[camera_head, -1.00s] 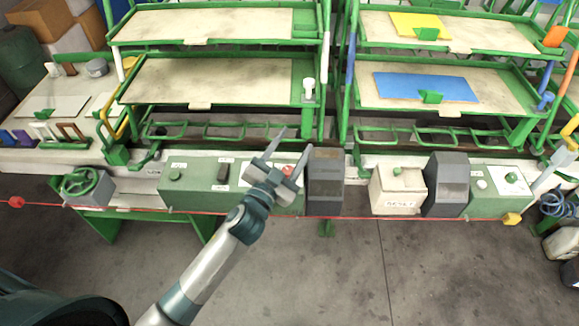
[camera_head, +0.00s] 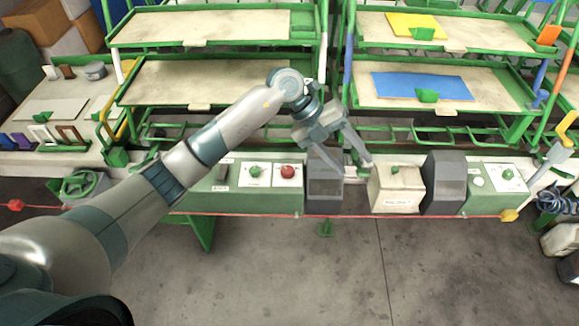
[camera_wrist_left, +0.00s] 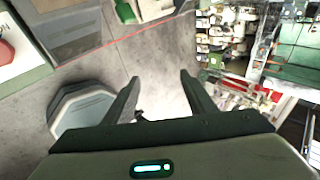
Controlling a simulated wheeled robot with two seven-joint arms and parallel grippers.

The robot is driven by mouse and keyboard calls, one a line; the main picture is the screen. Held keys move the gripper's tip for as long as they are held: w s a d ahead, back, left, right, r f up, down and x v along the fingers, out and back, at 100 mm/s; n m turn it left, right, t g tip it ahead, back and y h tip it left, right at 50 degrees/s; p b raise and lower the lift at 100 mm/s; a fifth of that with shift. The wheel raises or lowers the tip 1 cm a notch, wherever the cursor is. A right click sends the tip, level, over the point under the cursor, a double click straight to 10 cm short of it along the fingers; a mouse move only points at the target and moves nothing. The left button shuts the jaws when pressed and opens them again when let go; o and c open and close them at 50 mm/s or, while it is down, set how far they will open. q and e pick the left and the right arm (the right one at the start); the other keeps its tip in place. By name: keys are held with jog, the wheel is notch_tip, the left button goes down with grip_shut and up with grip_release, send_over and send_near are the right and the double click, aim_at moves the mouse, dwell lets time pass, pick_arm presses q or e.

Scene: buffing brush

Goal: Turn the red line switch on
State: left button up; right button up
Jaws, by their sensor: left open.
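A green control box (camera_head: 230,201) stands on the bench front, with a round red knob (camera_head: 287,171) beside a green knob (camera_head: 255,171) on a white plate. My left gripper (camera_head: 354,168) is open and empty, right of the red knob and over the gap between a dark grey housing and a beige box. The left wrist view shows its spread fingers (camera_wrist_left: 160,92) and a red knob (camera_wrist_left: 5,50) at the left edge. My right gripper is not in view.
The dark grey housing (camera_head: 325,195) and the beige box (camera_head: 397,190) with a green knob stand close below the gripper. Another grey housing (camera_head: 446,180) stands farther right. Green racks (camera_head: 200,82) rise behind. The floor in front is clear.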

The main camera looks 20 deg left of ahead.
pick_arm(q)
jog(key=w+a+y, duration=0.3)
jog(key=a+y, duration=0.2)
jog(key=a, duration=0.4)
notch_tip(320, 180, up, 3)
jog(key=n+y, duration=0.3)
jog(key=y, duration=0.1)
send_over(288, 170)
jog(key=shift+a+f, duration=0.1)
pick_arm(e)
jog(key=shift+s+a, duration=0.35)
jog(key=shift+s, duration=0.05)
pick_arm(q)
notch_tip(288, 170, down, 16)
jog(key=p, duration=0.5)
jog(key=shift+r, duration=0.2)
jog(key=shift+f, duration=0.95)
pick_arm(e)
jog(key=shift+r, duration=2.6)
pick_arm(q)
jog(key=shift+c, duration=0.6)
jog(key=c, duration=0.9)
